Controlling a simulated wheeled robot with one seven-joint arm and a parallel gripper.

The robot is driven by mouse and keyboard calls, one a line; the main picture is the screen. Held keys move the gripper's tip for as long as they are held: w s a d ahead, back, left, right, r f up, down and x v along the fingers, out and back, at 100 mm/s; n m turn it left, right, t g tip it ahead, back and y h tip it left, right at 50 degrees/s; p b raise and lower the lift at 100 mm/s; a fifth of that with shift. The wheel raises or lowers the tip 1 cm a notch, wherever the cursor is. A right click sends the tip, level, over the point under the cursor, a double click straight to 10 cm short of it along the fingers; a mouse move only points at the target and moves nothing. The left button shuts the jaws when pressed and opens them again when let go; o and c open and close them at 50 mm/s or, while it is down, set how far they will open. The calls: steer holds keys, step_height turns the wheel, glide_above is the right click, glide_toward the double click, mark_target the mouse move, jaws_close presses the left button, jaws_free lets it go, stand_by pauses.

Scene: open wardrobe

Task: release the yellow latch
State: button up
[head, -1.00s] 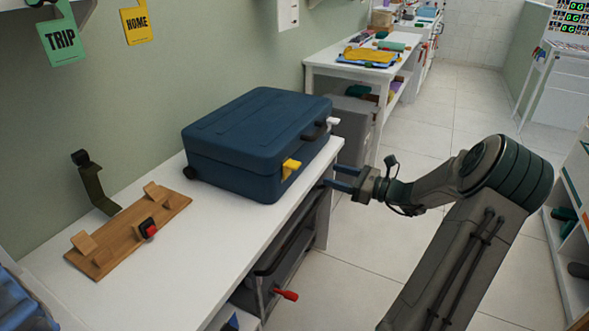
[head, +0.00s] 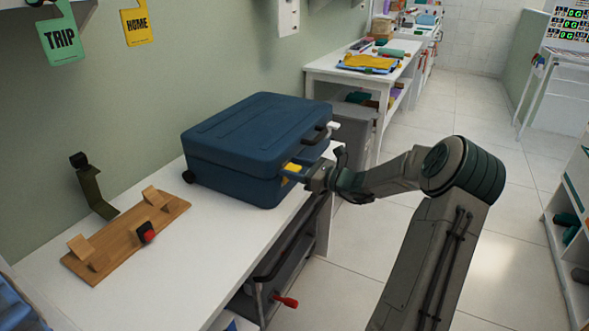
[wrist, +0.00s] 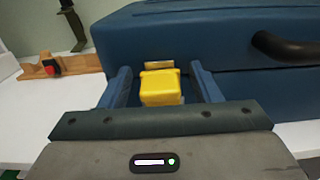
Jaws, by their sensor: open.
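A closed dark blue suitcase (head: 245,150) lies flat on the white bench; it also fills the upper part of the wrist view (wrist: 220,40). The yellow latch (head: 292,167) is on its front side, left of the dark handle (head: 323,132). In the wrist view the yellow latch (wrist: 160,88) sits between my two blue fingers. My gripper (wrist: 160,85) is open, with one finger on each side of the latch and a gap on both sides. In the head view my gripper (head: 292,172) partly covers the latch. A white latch (head: 334,126) is right of the handle.
A wooden rack (head: 130,235) with a red-and-black piece (head: 145,232) stands on the white bench (head: 195,280) left of the suitcase. A dark green bracket (head: 92,188) stands behind it. A red handle (head: 286,302) sticks out below the bench.

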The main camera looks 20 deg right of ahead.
steer(key=c, duration=0.9)
steer(key=shift+o, duration=0.2)
